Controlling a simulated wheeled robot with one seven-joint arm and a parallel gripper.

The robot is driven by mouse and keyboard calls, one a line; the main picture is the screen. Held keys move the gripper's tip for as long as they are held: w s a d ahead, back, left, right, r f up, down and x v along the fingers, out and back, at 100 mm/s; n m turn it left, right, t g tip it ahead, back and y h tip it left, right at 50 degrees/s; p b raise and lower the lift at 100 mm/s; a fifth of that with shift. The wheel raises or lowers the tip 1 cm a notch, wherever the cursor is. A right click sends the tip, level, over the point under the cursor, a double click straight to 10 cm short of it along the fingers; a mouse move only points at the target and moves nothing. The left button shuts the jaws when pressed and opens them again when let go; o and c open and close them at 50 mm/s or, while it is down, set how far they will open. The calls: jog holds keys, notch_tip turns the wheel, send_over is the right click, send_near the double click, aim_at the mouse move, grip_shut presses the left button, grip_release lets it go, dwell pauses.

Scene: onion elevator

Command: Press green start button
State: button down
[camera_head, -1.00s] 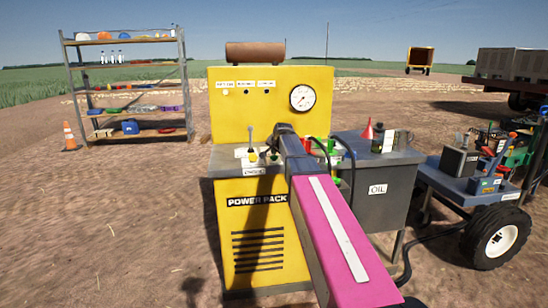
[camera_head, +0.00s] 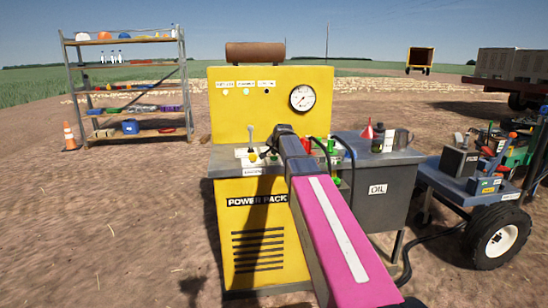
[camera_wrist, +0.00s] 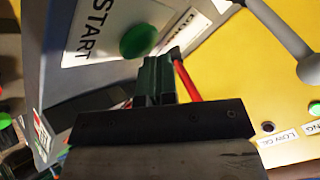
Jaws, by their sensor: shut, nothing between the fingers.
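The green start button (camera_wrist: 145,40) is a round dome on a white plate marked START (camera_wrist: 92,40) in the wrist view. My gripper (camera_wrist: 155,68) is shut and empty. Its dark fingertips lie just below the button in the picture; I cannot tell whether they touch it. The button sits on the top ledge of the yellow power pack (camera_head: 265,250) in the head view, where I cannot make it out clearly. My arm covers part of that ledge.
A red lever (camera_wrist: 186,80) stands close beside my fingers, and a grey lever (camera_wrist: 275,40) is at the upper right. An oil cabinet (camera_head: 375,215) adjoins the power pack on the right. A loaded cart (camera_head: 470,185) stands further right. Open dirt lies to the left.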

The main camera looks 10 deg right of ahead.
aim_at(275, 157)
jog(key=shift+r, duration=0.85)
jog(key=shift+r, duration=0.1)
jog(key=shift+r, duration=2.45)
jog(key=shift+s, duration=0.1)
